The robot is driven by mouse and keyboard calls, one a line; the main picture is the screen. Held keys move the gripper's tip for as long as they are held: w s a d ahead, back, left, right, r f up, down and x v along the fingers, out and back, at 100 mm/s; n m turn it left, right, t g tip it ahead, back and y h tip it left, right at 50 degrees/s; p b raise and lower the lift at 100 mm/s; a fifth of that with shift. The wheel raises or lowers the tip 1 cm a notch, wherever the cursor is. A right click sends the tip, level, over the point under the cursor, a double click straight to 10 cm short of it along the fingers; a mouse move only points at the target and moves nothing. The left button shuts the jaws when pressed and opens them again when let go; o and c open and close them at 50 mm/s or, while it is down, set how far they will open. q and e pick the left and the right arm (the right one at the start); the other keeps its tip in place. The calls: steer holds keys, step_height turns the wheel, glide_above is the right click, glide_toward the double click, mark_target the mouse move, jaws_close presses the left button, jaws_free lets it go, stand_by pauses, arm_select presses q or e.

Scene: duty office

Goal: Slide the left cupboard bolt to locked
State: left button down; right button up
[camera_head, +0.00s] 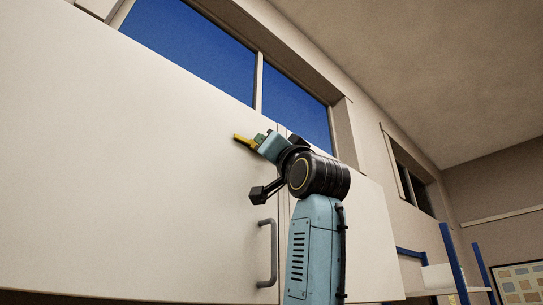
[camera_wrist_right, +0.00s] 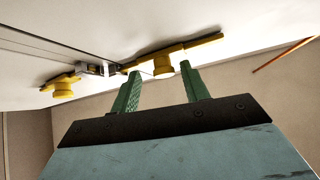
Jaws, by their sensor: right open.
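In the head view a yellow bolt (camera_head: 243,140) shows at the upper right of the left white cupboard door (camera_head: 130,170). My right gripper (camera_head: 264,138) is at its right end and hides part of it. A grey catch (camera_wrist_right: 97,69) shows near the door gap. My left gripper is not in view.
A second yellow bolt (camera_wrist_right: 62,87) is across the gap in the right wrist view. A grey handle (camera_head: 268,253) stands out from the left door below my gripper. Windows (camera_head: 200,45) lie above; a blue-framed shelf (camera_head: 455,265) stands at the right.

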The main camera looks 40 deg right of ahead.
arm_select(q)
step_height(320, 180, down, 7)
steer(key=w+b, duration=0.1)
steer(key=b, duration=0.6)
arm_select(e)
steer(key=v, duration=1.3)
steer(key=shift+s, duration=0.15)
steer(key=shift+f, duration=0.15)
